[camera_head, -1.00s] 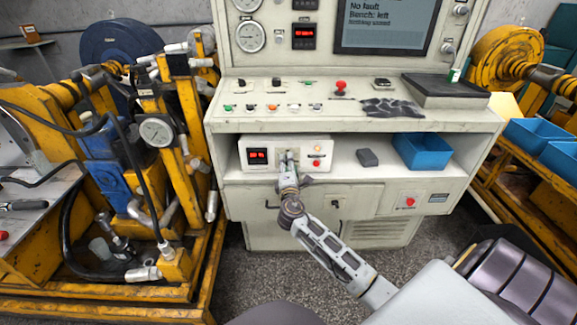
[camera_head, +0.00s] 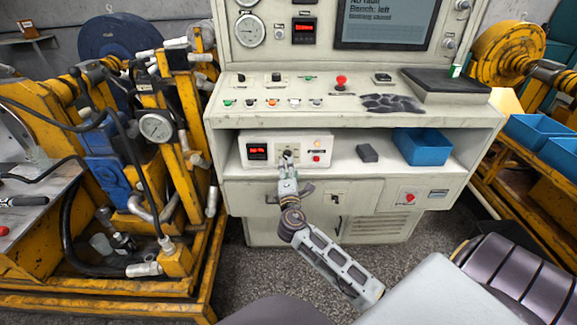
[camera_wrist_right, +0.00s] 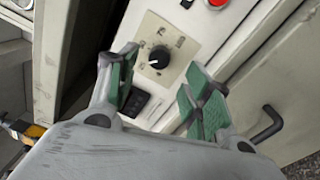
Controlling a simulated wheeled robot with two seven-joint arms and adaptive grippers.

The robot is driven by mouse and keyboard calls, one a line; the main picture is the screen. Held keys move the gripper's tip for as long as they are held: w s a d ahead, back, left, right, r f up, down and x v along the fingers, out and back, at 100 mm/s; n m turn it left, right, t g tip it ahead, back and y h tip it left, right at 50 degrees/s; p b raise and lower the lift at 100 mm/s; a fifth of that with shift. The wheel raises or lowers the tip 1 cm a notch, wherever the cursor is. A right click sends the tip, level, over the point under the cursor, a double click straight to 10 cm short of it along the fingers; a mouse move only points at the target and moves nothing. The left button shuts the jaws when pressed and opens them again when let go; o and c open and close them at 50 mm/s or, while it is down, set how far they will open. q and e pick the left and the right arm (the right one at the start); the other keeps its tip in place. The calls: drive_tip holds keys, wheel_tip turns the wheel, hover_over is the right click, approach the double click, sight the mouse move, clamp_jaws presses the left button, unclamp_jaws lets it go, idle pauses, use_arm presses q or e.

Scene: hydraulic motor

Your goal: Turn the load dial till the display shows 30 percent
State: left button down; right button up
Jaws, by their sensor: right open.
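The load dial (camera_wrist_right: 159,58) is a small black knob with a white mark on a beige plate, on the front of a white box (camera_head: 320,148) on the console shelf. It also shows in the head view (camera_head: 288,154). The red-digit display (camera_head: 257,152) is at the left of the box; its digits are too small to read. My right gripper (camera_wrist_right: 158,82) is open, its green-padded fingers apart on both sides below the dial, not touching it as far as I can see. In the head view my right gripper (camera_head: 287,173) is just below the dial. My left gripper is not in view.
A red button (camera_head: 316,158) sits right of the dial. A dark grey block (camera_head: 367,153) and a blue bin (camera_head: 422,148) stand to the right on the shelf. The shelf's front edge (camera_head: 350,177) runs below the box. A yellow hydraulic rig (camera_head: 190,110) stands at left.

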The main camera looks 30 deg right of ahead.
drive_tip(key=v, duration=0.6)
drive_tip(key=shift+s, duration=0.3)
drive_tip(key=shift+a, duration=0.1)
drive_tip(key=shift+f, duration=0.15)
